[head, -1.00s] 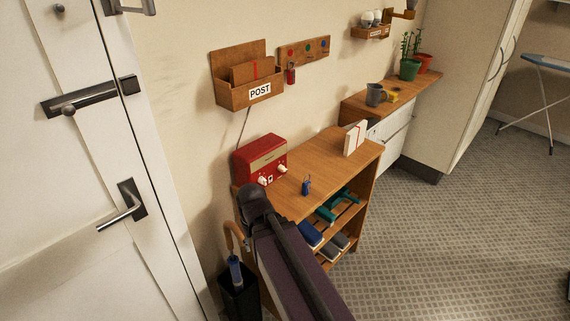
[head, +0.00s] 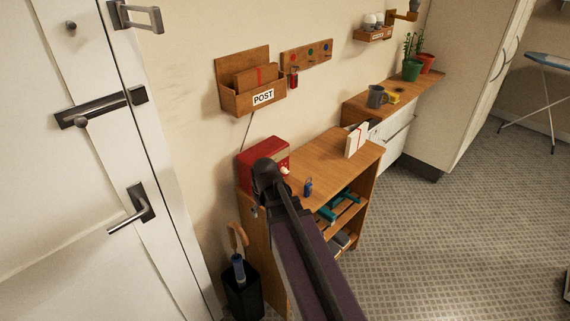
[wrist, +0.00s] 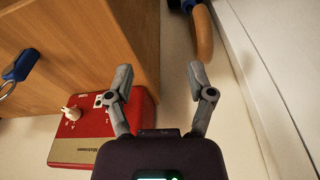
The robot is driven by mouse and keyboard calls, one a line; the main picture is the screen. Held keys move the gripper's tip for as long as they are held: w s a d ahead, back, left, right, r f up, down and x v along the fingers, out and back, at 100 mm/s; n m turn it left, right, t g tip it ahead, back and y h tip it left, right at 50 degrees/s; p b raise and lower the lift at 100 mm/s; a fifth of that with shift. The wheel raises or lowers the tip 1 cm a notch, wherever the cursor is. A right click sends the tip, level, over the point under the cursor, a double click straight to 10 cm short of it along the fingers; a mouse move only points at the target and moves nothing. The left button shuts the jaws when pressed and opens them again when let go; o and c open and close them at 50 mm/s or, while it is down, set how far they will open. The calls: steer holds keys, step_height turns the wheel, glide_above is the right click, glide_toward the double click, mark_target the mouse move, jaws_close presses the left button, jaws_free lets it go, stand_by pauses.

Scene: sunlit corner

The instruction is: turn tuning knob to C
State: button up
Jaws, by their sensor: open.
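A red radio (head: 250,156) stands at the left end of the wooden shelf unit, against the wall. My arm hides much of its front in the head view; one white knob (head: 285,170) still shows. In the wrist view the radio (wrist: 84,149) appears below left of my gripper, with a white pointer knob (wrist: 72,114) on its face. Small letters by the knob are too blurred to read surely. My gripper (wrist: 160,75) is open and empty, its fingers to the right of the radio and apart from the knob.
A blue-tagged key (head: 307,186) lies on the shelf top (head: 325,160), and a white book (head: 356,140) stands farther right. An umbrella stand (head: 243,290) is by the door (head: 80,200). A post box (head: 252,88) hangs above.

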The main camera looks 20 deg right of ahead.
mark_target(285, 170)
steer(key=w+d+r+n+t+p, duration=0.1)
steer(key=w+d+r+p, duration=0.2)
steer(key=w+d+r, duration=0.2)
steer(key=w+d+r+n+t+p, duration=0.2)
steer(key=w+d+r, duration=0.3)
steer(key=d, duration=0.5)
steer(key=shift+w+d+h+p, duration=0.25)
steer(key=shift+w+h+p, duration=0.15)
steer(key=shift+w+p, duration=0.45)
steer(key=shift+f, duration=0.2)
steer(key=b+x, duration=1.2)
steer(key=x, duration=0.1)
steer(key=shift+w+f, duration=0.15)
steer(key=shift+w, duration=0.1)
jaws_close()
